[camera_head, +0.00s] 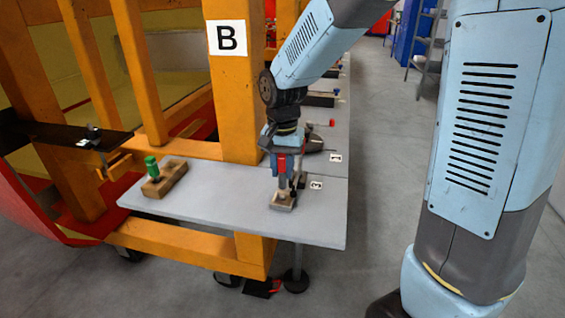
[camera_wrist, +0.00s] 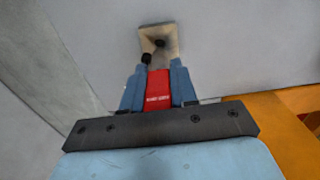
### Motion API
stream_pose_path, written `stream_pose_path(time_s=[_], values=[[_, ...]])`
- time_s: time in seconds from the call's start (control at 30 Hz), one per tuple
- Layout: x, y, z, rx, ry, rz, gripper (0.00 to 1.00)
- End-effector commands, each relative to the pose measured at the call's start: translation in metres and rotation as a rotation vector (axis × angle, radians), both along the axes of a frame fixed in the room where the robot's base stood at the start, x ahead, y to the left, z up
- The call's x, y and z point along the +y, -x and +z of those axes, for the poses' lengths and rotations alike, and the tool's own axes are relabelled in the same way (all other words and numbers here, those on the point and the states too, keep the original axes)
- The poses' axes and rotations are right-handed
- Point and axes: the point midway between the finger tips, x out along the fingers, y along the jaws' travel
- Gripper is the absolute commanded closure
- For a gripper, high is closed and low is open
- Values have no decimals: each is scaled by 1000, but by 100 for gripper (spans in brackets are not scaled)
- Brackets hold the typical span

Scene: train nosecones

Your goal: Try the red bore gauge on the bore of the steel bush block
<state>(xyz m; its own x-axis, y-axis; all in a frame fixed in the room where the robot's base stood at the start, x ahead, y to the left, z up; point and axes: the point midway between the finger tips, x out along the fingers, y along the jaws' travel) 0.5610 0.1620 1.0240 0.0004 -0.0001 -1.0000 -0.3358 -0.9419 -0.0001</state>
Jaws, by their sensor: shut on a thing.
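My gripper (camera_head: 284,170) is shut on the red bore gauge (camera_head: 281,163), pointing down over the grey table. In the wrist view the gauge's red handle (camera_wrist: 158,86) sits between the blue fingers of my gripper (camera_wrist: 159,70). A dark gauge end shows past the handle, at the near left edge of the steel bush block. The block (camera_head: 283,203) is small and pale, just below my gripper. In the wrist view the block (camera_wrist: 170,32) has a dark round spot at its bore. I cannot tell whether the gauge touches the block.
A wooden block (camera_head: 172,178) with a green-handled piece (camera_head: 152,167) lies on the table's left. An orange post (camera_head: 235,90) marked B stands close behind my gripper. The table's front (camera_head: 230,215) is clear. More items lie on tables farther back.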

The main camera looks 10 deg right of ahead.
Motion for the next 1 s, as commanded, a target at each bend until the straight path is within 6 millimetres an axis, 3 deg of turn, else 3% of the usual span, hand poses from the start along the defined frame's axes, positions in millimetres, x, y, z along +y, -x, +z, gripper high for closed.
stream_pose_path(time_s=[0.5,1.0], values=[[0,0,-30,1,1,0,100],[0,0,-35,0,0,0,100]])
